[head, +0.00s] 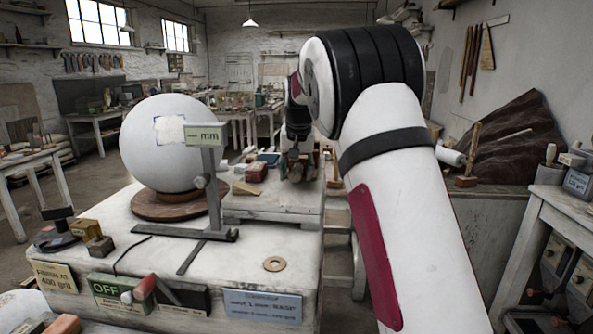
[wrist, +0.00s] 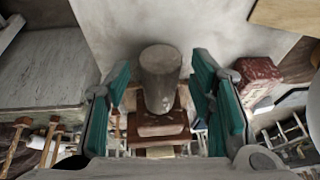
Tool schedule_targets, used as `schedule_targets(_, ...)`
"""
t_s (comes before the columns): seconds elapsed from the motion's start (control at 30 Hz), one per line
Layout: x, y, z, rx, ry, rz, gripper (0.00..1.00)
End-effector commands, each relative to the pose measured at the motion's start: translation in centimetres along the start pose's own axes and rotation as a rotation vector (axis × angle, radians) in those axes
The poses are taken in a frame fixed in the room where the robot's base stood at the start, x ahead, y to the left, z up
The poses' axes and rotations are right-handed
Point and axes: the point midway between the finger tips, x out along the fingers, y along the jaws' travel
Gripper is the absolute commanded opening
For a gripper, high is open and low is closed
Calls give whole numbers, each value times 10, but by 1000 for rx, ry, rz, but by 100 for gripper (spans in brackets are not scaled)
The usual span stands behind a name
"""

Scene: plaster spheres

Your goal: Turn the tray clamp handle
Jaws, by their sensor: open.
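My gripper (head: 299,165) is over the right end of the raised grey tray (head: 262,206) on the white bench. In the wrist view my gripper (wrist: 165,105) is open, with teal pads on both sides of a grey cylindrical knob (wrist: 160,75) on a reddish-brown block (wrist: 158,124). This knob looks like the tray clamp handle, though I cannot be sure. A gap shows between the knob and each pad. In the head view my gripper and arm hide the knob.
A large white plaster sphere (head: 160,140) stands on a round wooden base, beside a metal height gauge (head: 211,185). A reddish block (head: 256,171) lies left of my gripper and also shows in the wrist view (wrist: 257,78). A red-handled lever (head: 139,290) is on the bench front beside an OFF sign.

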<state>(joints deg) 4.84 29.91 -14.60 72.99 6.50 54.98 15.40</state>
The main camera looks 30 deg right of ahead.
Motion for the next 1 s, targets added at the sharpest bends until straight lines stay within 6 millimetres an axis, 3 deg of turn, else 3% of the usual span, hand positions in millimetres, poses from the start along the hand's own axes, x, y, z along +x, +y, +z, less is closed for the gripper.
schedule_targets(0.2,0,0,0,0,0,0,47)
schedule_targets(0.4,0,0,0,0,0,0,2)
schedule_targets(0.73,0,2,-1,12,1,-23,1)
schedule_targets(1.0,1,6,-1,69,4,-155,1)
